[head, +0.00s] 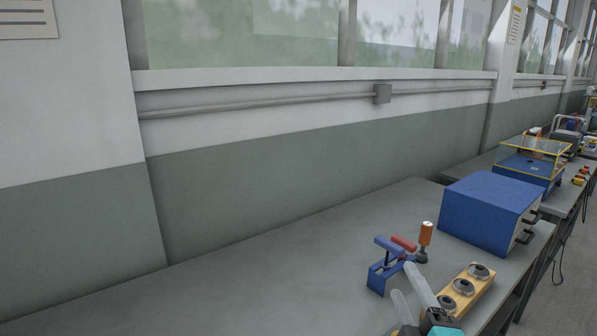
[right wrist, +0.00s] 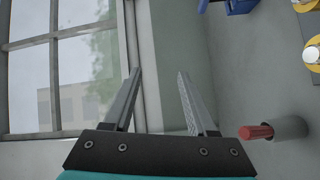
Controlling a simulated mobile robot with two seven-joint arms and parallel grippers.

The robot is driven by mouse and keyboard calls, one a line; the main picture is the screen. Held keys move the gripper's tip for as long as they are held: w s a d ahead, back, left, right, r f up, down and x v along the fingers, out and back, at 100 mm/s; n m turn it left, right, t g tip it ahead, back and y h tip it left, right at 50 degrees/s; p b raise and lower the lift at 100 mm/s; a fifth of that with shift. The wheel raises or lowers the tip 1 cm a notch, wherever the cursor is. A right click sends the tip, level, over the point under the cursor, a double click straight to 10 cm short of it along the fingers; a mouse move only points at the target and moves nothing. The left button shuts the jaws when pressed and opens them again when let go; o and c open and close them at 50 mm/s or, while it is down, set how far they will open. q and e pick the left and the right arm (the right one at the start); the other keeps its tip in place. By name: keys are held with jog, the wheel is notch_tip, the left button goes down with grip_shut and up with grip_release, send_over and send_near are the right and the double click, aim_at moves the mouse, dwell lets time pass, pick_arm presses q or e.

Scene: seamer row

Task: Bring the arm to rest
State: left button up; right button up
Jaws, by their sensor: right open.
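My right gripper (head: 402,279) is at the lower right of the head view, above the grey bench (head: 300,265). Its two grey fingers are apart with nothing between them. In the right wrist view the fingers (right wrist: 159,73) also stand apart and empty, with the wall and window behind them. The gripper's teal body is cut off by the bottom edge of the head view. My left gripper is in neither view.
Around my right gripper on the bench are a blue stand (head: 377,279) with a red-handled part, an orange-handled tool (head: 426,234) and a wooden block (head: 479,286) with round metal pieces. A blue box (head: 486,213) stands behind. The bench's left is clear.

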jog(key=s+d+f+m+g+h, duration=0.1)
jog(key=s+f+m+g, duration=0.3)
jog(key=f, duration=0.4)
jog(key=s+d+f+m+g, duration=0.1)
jog(key=s+f+m+g, duration=0.35)
jog(key=f, duration=0.25)
jog(key=s+a+f+m+g+y, duration=0.2)
jog(key=s+f+m+g, duration=0.5)
jog(key=s, duration=0.7)
notch_tip(320, 180, down, 25)
jog(key=s+n+b, duration=0.2)
jog(key=n, duration=0.1)
jog(key=s+f, duration=0.6)
jog(key=f, duration=0.4)
jog(key=shift+d+g, duration=0.3)
jog(key=shift+g, duration=0.15)
jog(key=shift+g+h, duration=0.3)
jog(key=s+f, duration=0.1)
jog(key=s, duration=0.1)
jog(key=s+d+f, duration=0.1)
jog(key=s+f, duration=0.1)
jog(key=s, duration=0.1)
jog(key=s+f+b, duration=0.1)
jog(key=s+f, duration=0.1)
jog(key=s, duration=0.1)
jog(key=shift+s+d, duration=0.15)
jog(key=shift+d, duration=0.15)
jog(key=shift+o, duration=0.5)
jog(key=shift+s+f, duration=0.1)
jog(key=shift+s, duration=0.2)
